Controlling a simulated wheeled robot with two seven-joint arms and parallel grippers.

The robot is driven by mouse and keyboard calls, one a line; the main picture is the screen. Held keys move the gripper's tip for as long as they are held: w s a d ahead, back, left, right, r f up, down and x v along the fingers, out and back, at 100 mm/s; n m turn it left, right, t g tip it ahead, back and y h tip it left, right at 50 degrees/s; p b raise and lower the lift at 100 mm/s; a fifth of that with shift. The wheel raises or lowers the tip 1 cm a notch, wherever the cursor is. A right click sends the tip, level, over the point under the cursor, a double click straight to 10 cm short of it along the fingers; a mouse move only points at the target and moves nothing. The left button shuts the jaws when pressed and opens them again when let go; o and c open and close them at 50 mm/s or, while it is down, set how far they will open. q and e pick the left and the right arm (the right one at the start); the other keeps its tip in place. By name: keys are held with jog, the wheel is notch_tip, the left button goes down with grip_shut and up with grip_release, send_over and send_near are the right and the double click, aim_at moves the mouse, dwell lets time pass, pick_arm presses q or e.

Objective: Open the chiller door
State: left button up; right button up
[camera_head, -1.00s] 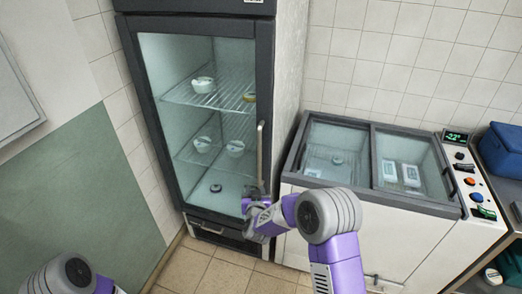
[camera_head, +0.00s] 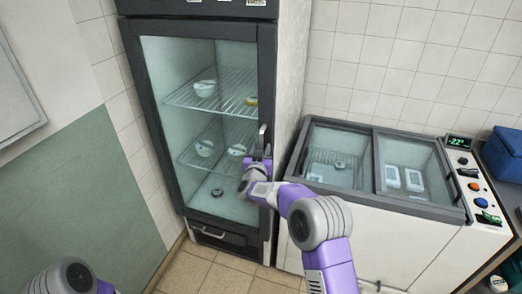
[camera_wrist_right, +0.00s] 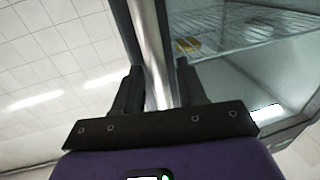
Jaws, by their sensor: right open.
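The chiller is a tall dark-framed cabinet with a glass door (camera_head: 205,65), which is shut. Its vertical metal bar handle (camera_head: 262,138) is on the door's right side. My right gripper (camera_head: 258,165) is at the handle's lower part. In the right wrist view, the handle (camera_wrist_right: 152,50) runs between the two dark fingers of my right gripper (camera_wrist_right: 158,85), which are open with a gap on both sides of the bar. The lower end of the handle is hidden by my gripper in the head view. My left gripper is out of view; only part of my left arm shows at bottom left.
Bowls stand on the chiller's wire shelves (camera_head: 215,100). A chest freezer (camera_head: 375,205) with glass lids and a control panel (camera_head: 475,187) stands to the right, close to my right arm. A tiled floor (camera_head: 200,270) lies in front. A green wall panel is at left.

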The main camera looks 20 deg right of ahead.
grip_shut()
dwell(0.4)
